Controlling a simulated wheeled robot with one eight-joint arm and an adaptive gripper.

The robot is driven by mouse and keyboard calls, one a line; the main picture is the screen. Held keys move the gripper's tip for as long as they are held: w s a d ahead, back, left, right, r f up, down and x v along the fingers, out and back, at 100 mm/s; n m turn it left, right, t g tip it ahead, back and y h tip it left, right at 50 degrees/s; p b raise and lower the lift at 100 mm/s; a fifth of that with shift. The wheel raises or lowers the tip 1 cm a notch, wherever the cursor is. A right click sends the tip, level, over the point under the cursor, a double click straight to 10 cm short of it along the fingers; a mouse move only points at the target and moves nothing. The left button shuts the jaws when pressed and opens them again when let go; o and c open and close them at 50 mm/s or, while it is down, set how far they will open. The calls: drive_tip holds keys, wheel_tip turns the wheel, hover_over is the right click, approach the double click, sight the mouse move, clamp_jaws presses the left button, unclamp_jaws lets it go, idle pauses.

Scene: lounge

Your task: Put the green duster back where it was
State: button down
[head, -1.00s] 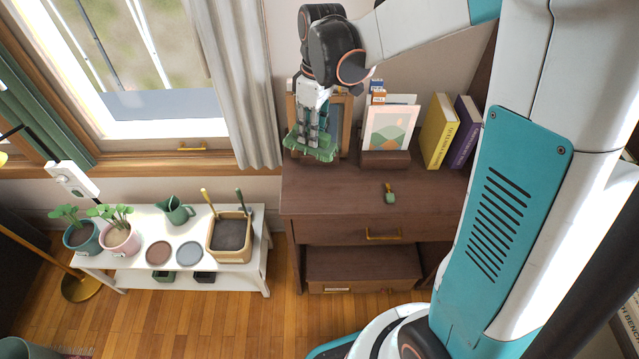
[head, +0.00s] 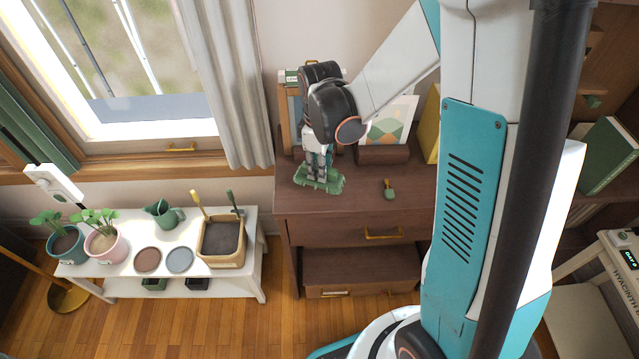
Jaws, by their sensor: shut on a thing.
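The green duster (head: 320,184) is at the left part of the top of the brown wooden dresser (head: 354,207). My gripper (head: 319,172) points down and is shut on the duster from above. The duster looks level and is at or very close to the dresser top; I cannot tell whether it touches. My wrist hides part of the things behind it.
A picture card (head: 390,124) in a brown holder (head: 383,154), a yellow book (head: 431,124) and a framed item (head: 289,117) stand at the dresser's back. A small green-headed brush (head: 389,190) lies right of the duster. A white bench (head: 214,275) with pots stands left.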

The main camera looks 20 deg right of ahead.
wheel_tip(320, 180, down, 5)
drive_tip(key=shift+f+b, duration=0.1)
drive_tip(key=shift+b, duration=0.8)
drive_tip(key=c, duration=1.4)
unclamp_jaws()
drive_tip(key=shift+r, duration=0.2)
